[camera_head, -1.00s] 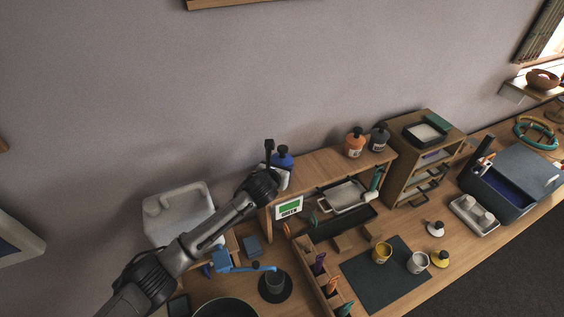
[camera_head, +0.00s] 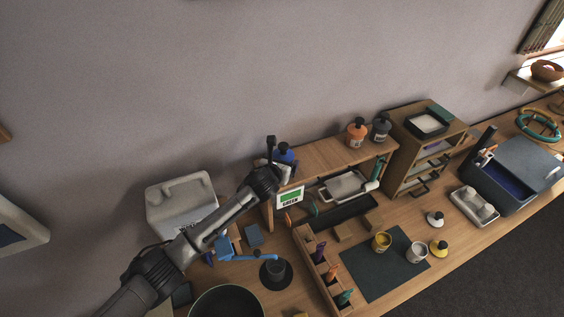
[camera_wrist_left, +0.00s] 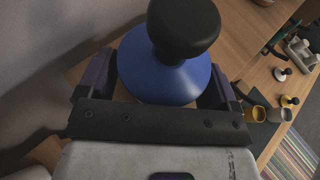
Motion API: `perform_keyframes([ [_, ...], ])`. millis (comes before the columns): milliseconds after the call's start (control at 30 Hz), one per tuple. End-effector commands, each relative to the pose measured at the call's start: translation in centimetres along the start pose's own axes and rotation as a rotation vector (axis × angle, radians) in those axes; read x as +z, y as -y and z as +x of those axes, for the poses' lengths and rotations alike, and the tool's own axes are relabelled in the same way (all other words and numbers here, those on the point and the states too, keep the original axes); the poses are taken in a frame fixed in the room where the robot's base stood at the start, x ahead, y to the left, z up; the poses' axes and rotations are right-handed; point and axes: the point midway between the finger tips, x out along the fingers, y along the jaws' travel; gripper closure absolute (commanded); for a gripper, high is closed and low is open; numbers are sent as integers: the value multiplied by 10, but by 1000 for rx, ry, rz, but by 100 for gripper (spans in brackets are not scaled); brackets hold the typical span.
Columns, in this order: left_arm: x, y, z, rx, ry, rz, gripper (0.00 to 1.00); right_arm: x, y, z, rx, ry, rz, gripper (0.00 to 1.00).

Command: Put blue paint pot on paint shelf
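The blue paint pot (camera_head: 286,155) has a black knob top and stands at the left end of the wooden paint shelf (camera_head: 330,152). My left gripper (camera_head: 270,152) is at this pot. In the left wrist view the pot's blue shoulder (camera_wrist_left: 165,80) lies between the two fingers (camera_wrist_left: 160,82), which are spread wide on either side of it. The fingers look open, though any contact low on the pot is hidden. My right gripper is not in view.
An orange pot (camera_head: 356,133) and a dark grey pot (camera_head: 381,129) stand at the shelf's right end. A sign (camera_head: 290,198) reading GREEN is at the shelf's left front. The shelf's middle is clear.

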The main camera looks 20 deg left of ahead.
Motion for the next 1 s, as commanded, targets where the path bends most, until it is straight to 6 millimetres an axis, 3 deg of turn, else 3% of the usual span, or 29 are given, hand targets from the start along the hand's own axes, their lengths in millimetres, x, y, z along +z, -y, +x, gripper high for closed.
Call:
perform_keyframes([
  [267, 3, 0, -1, 0, 1, 0, 15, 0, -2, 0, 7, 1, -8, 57],
  [433, 2, 0, -12, 0, 2, 1, 15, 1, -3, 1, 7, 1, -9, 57],
  [1000, 2, 0, -96, -1, 2, 1, 15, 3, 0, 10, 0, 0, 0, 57],
])
